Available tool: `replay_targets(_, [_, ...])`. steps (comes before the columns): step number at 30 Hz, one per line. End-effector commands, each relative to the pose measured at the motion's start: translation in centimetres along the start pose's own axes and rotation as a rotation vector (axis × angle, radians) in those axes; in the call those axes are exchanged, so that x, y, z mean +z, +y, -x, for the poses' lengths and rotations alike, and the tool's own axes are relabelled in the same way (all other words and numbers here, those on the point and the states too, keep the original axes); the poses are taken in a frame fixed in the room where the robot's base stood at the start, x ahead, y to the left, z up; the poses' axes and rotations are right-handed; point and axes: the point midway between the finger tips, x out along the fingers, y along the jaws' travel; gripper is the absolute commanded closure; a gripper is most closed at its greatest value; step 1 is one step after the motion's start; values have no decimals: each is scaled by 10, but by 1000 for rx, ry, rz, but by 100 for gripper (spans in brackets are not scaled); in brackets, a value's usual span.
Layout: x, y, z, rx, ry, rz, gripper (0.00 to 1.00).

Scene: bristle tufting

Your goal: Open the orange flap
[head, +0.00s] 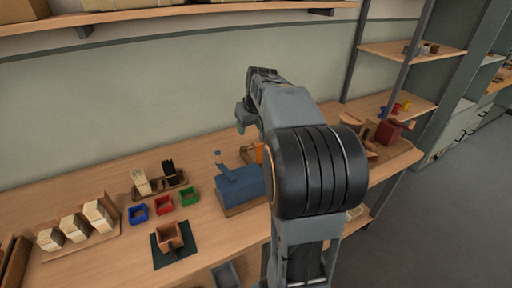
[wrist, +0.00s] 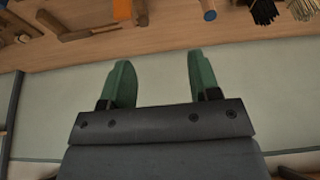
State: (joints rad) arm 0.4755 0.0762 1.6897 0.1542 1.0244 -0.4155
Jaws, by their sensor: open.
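The orange flap (head: 259,153) shows as a small orange patch on the bench, behind the blue box and mostly hidden by my arm. In the wrist view an orange upright piece (wrist: 122,10), likely the same flap, is at the top edge and cut off. My gripper (head: 241,116) is raised above the bench, up and left of the orange patch, apart from it. In the wrist view its two green fingers (wrist: 160,78) stand wide apart with nothing between them. Whether the flap is open or closed I cannot tell.
A blue box (head: 240,186) stands left of my arm. Blue, red and green trays (head: 164,205), dark and pale bristle bundles (head: 168,169) and a brown box on a dark mat (head: 167,257) are farther left. A dark red box (head: 388,132) is at right. The wall is behind.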

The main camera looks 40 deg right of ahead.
Motion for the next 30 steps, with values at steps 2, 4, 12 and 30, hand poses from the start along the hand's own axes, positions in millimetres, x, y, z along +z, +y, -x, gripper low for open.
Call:
replay_targets(2, [-9, 29, -16, 5, 3, -15, 44])
replay_targets(4, [-14, 46, -21, 7, 7, -19, 44])
replay_targets(12, [-22, 68, -50, 7, 10, -19, 44])
replay_targets(30, [-24, 67, -150, 8, 12, -17, 44])
